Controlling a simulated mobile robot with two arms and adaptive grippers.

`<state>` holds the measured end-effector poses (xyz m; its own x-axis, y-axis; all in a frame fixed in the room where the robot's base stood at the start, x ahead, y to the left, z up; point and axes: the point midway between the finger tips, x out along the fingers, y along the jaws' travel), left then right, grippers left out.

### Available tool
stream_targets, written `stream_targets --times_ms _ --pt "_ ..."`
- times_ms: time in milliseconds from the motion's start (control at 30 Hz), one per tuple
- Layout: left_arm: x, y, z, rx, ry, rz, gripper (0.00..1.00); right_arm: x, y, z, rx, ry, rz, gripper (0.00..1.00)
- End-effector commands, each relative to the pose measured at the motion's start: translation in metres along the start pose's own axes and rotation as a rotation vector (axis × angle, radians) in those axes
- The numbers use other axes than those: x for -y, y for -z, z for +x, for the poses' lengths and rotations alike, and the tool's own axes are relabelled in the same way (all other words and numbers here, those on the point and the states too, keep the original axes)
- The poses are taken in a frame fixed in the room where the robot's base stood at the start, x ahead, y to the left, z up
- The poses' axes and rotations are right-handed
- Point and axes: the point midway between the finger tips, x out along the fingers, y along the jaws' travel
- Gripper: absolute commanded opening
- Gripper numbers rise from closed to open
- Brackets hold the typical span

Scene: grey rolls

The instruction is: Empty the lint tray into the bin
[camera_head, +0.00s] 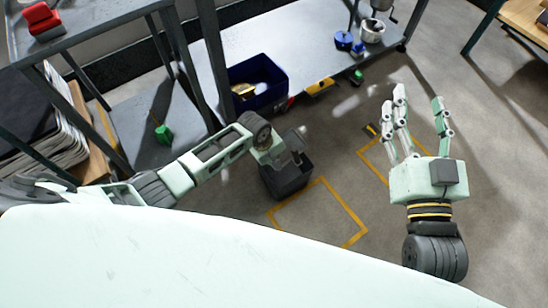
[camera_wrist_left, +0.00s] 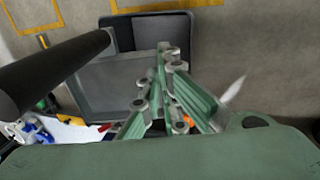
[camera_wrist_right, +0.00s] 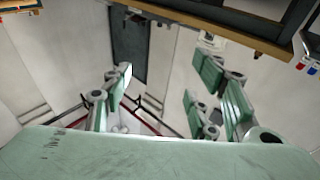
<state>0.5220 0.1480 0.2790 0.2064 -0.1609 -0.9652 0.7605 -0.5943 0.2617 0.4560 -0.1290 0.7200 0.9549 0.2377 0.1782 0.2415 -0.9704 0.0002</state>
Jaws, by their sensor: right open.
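A dark bin (camera_head: 288,182) stands on the floor in the head view, below my left gripper (camera_head: 287,150). In the left wrist view, my left gripper's fingers (camera_wrist_left: 168,60) come close together over a grey box-like shape (camera_wrist_left: 110,85) with a dark rimmed part beyond it. I cannot tell whether they grip anything. I cannot make out the lint tray for certain; a grey piece at the left gripper may be it. A pale wisp (camera_wrist_left: 232,90) shows beside the fingers. My right gripper (camera_head: 418,97) is open and empty over bare floor; it also shows in its wrist view (camera_wrist_right: 165,75).
A grey workbench (camera_head: 310,40) runs along the back, with a blue crate (camera_head: 262,72) at its lower left. Yellow tape squares (camera_head: 325,195) mark the floor. A green item (camera_head: 163,134) sits on a low shelf at left. Floor at right is clear.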

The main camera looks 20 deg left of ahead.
Motion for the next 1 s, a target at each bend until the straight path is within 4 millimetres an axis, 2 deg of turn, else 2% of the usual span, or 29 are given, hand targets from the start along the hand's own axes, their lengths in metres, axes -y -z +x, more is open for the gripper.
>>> stream_targets --times_ms 467,1000 --pt "-0.004 0.000 -0.011 0.001 0.057 0.000 0.00 -0.008 -0.055 -0.014 0.292 -0.017 -0.006 0.54" --pt "-0.009 -0.001 -0.022 0.001 0.138 0.000 0.00 -0.016 -0.109 -0.050 0.599 -0.035 -0.008 0.54"
